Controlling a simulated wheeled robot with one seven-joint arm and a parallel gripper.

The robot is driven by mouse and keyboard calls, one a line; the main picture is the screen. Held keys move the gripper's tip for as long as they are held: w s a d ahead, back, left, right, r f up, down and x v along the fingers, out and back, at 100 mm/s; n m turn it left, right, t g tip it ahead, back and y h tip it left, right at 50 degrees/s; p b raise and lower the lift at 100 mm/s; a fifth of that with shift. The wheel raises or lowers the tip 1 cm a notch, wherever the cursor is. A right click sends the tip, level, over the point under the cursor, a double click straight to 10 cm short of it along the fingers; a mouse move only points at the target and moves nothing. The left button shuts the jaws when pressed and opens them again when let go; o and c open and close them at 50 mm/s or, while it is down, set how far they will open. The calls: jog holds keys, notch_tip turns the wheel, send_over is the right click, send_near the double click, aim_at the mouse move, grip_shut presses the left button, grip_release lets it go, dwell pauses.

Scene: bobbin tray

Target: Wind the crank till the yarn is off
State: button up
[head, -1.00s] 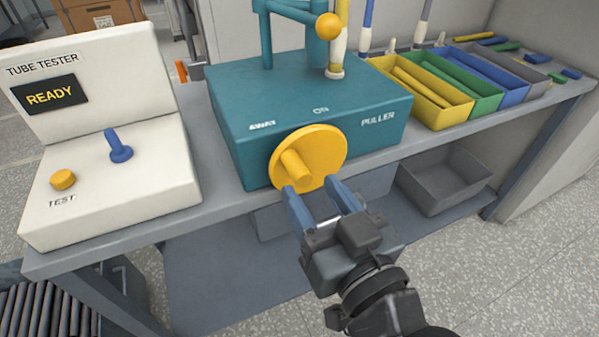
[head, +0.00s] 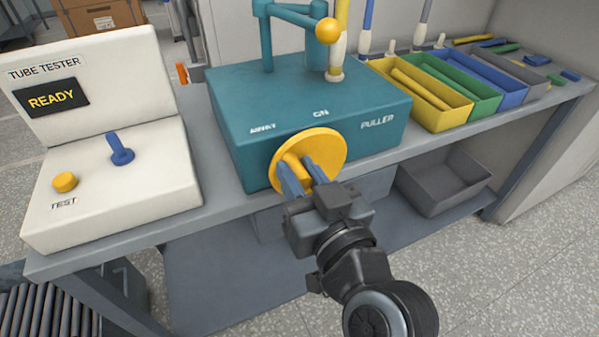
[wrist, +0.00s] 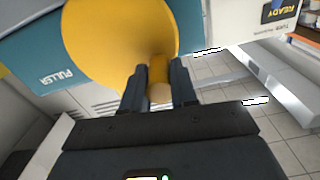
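The teal puller box (head: 310,105) stands on the bench, with a yellow crank wheel (head: 325,145) on its front face. A yellow peg handle (wrist: 158,78) sticks out from the wheel. My gripper (head: 305,172) has one blue finger on each side of the peg, close against it in the wrist view. On top of the box a yellow tube (head: 342,25) stands upright with white yarn (head: 336,62) around its lower part. A teal arm with an orange ball (head: 327,31) reaches beside it.
A white tube tester (head: 110,175) reading READY stands at the left. Yellow, green, blue and grey bins (head: 425,110) line the right, with loose tubes behind them. A grey bin (head: 445,180) sits on the lower shelf. The floor in front is clear.

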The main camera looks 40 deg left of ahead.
grip_shut()
jog(key=shift+w+r, duration=0.1)
